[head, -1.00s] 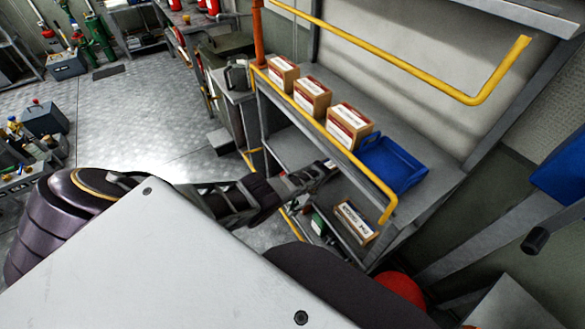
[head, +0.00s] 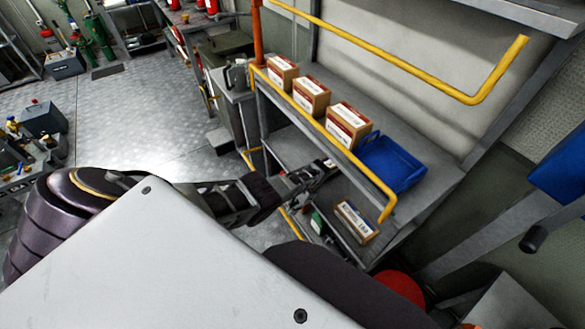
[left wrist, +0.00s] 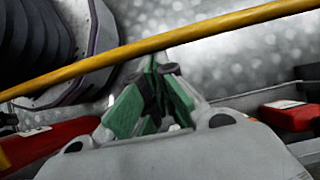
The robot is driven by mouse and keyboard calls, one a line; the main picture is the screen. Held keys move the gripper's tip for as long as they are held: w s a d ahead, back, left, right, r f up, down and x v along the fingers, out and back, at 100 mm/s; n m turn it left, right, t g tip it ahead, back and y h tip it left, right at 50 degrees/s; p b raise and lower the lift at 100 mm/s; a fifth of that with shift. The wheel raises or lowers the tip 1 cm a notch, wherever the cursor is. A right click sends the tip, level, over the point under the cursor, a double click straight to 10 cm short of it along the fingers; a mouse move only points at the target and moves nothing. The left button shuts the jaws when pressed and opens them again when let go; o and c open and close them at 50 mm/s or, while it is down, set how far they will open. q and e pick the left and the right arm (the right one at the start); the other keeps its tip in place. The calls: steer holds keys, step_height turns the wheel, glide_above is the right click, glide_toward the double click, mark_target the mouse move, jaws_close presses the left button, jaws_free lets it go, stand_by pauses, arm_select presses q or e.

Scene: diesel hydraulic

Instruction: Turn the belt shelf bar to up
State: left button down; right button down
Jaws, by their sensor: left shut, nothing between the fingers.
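The lower yellow bar (head: 335,145) runs along the front edge of the shelf with boxes and bends down at its right end. I take it as the belt shelf bar. A yellow bar also crosses the left wrist view (left wrist: 215,33) slantwise, just past my fingertips. My left gripper (head: 328,166) is beneath the lower bar, in front of the shelf's lower level. In the left wrist view its green-padded fingers (left wrist: 158,75) are together with nothing between them. I cannot tell whether they touch the bar. My right gripper is not in view.
Several cartons (head: 312,97) and a blue bin (head: 393,163) stand on the shelf behind the bar. Another carton (head: 355,222) lies on the lower level. A second yellow bar (head: 400,58) spans above. Open metal floor (head: 150,120) lies to the left.

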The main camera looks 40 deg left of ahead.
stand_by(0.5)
arm_select(q)
steer(key=shift+r, duration=0.1)
steer(key=v, duration=0.7)
steer(key=shift+w, duration=0.15)
steer(key=shift+d, duration=0.1)
stand_by(0.4)
